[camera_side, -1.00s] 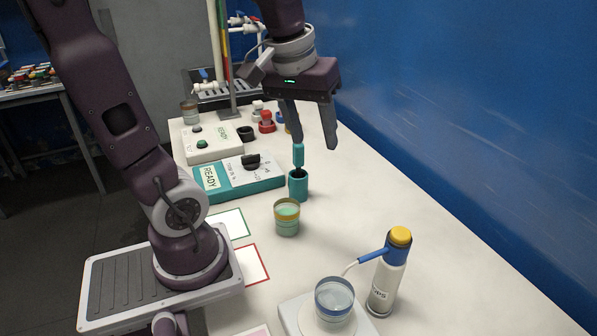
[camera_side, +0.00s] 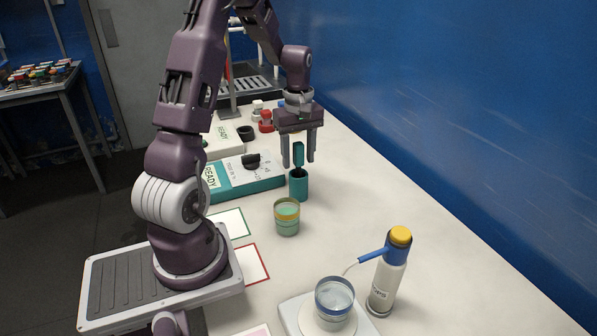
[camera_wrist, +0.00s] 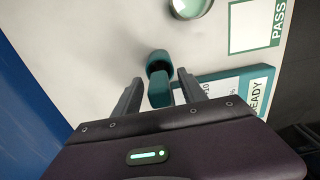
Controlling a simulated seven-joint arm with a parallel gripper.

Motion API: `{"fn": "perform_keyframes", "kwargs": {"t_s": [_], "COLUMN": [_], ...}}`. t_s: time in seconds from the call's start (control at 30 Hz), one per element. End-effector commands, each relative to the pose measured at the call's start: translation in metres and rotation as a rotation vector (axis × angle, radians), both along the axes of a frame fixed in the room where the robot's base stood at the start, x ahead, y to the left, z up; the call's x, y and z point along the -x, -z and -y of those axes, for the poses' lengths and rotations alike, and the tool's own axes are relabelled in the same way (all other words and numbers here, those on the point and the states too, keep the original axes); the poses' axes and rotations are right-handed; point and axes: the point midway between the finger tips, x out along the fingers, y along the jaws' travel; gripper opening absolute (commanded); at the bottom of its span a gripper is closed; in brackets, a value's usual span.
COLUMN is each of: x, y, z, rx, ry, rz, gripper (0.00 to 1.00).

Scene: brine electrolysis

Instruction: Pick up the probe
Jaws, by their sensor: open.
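A gap shows between the probe and the right finger; contact on the left cannot be told. The probe's lower end is hidden in the holder.
The teal meter box (camera_side: 245,178) marked READY lies left of the holder. A wash bottle (camera_side: 388,275) and a clear beaker (camera_side: 334,303) are nearer the camera. The bench is clear to the right.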

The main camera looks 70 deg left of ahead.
Motion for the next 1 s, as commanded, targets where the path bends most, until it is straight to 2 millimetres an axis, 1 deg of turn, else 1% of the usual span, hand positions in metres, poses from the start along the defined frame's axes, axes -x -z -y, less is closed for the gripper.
{"fn": "perform_keyframes", "kwargs": {"t_s": [0.07,0.1,0.17,0.3,0.33,0.57,0.67,0.77,0.9,1.0], "x": [0.000,0.000,0.000,0.000,0.000,0.000,-0.001,-0.002,-0.002,-0.001], "y": [0.000,0.000,0.000,-0.001,-0.001,-0.001,-0.008,-0.030,-0.067,-0.087], "z": [0.000,0.000,0.000,0.000,0.000,0.000,0.000,0.000,0.000,0.000], "rx": [0.000,0.000,0.000,-0.001,-0.001,-0.001,-0.004,-0.006,-0.006,-0.004], "ry": [0.001,0.001,0.001,0.002,0.002,0.002,0.002,0.003,0.003,0.003], "rz": [0.000,0.000,0.000,0.001,0.001,0.001,0.003,0.006,0.006,0.005], "gripper": [0.49,0.41,0.29,0.02,0.00,0.00,0.00,0.00,0.00,0.00]}}
